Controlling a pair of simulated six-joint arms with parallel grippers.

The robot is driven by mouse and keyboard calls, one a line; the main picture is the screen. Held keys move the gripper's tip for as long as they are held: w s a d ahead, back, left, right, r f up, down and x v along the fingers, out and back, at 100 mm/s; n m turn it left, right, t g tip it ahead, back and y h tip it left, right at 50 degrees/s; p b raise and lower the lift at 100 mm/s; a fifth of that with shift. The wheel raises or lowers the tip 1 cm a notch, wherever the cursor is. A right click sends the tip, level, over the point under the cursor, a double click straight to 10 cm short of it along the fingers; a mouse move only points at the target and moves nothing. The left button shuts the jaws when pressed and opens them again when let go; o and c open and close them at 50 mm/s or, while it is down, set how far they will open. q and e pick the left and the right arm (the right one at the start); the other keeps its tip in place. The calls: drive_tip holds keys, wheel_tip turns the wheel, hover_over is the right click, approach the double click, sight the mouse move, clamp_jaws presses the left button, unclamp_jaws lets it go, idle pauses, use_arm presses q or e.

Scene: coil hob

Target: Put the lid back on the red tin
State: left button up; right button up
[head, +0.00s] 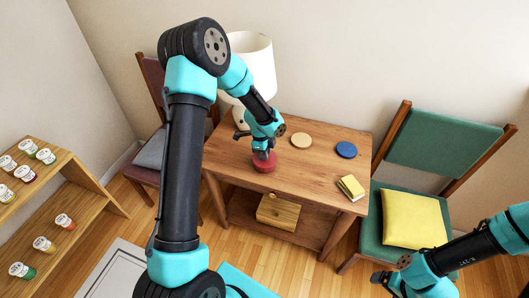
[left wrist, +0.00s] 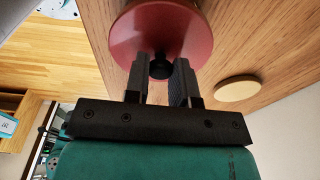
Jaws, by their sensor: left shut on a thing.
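The red tin (head: 264,167) stands on the wooden table, at its left part, under my left gripper (head: 264,152). In the left wrist view, the round red lid (left wrist: 128,40) fills the top, with a black knob (left wrist: 160,66) at its middle. My left gripper (left wrist: 160,80) is shut on the knob, one finger on each side. The lid is at the tin's top; I cannot tell whether it is seated or just above. The tin's body is hidden behind the lid in the left wrist view. My right gripper (head: 380,281) is at the lower right, away from the table; its jaws are unclear.
On the table (head: 318,173) lie a tan disc (head: 301,140), a blue disc (head: 346,149) and a yellow book (head: 351,187). A white lamp (head: 252,62) stands at the back left. A green chair (head: 445,147) is to the right, a jar shelf (head: 62,195) far left.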

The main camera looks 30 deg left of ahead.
use_arm(q)
drive_tip(key=shift+f, duration=0.1)
idle(0.7)
drive_tip(key=o, duration=1)
drive_tip(key=shift+o, duration=0.4)
drive_tip(key=o, duration=0.4)
drive_tip(key=shift+r, duration=3.5)
drive_tip(key=shift+c, duration=0.2)
clamp_jaws()
